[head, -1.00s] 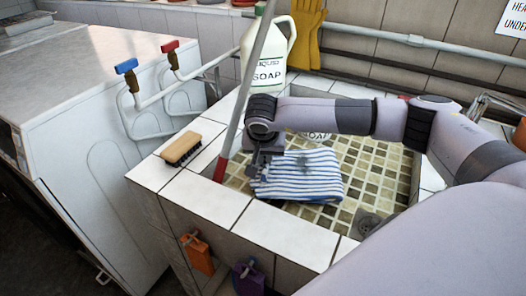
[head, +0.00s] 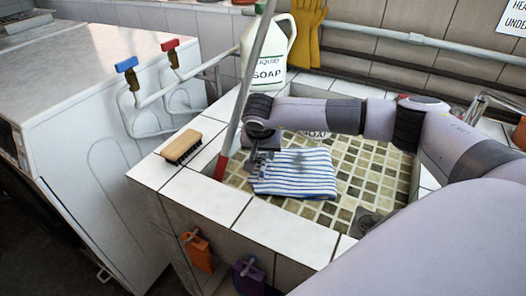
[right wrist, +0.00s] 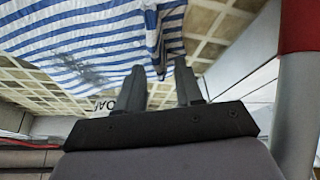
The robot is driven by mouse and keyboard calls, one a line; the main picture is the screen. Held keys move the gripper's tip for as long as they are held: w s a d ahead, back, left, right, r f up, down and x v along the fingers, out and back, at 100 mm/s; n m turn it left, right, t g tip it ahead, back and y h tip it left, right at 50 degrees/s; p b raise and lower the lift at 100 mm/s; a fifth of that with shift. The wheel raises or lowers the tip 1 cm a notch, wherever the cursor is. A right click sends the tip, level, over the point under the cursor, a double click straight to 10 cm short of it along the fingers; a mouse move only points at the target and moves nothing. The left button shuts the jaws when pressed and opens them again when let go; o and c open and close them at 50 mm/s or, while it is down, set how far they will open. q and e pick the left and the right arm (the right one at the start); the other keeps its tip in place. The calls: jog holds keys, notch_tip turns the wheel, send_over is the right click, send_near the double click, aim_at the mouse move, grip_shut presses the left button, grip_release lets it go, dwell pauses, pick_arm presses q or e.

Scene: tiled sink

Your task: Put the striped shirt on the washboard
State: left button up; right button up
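The striped shirt (head: 298,176), blue and white with a dark patch, lies crumpled in the tiled sink (head: 380,170). My right gripper (head: 260,160) is at the shirt's left end. In the right wrist view, its two fingers (right wrist: 160,85) stand partly apart with a bunched fold of the shirt (right wrist: 90,45) between their tips; the gripper appears shut on that fold. I cannot make out a washboard in either view. My left gripper is not in view.
A grey pole (head: 249,68) with a red lower end leans close to my right gripper. A soap bottle (head: 268,50) stands behind. A brush (head: 181,146) lies on the sink's left rim.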

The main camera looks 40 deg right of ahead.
jog(key=shift+r, duration=0.3)
jog(key=v, duration=1.2)
jog(key=shift+a+f, duration=0.1)
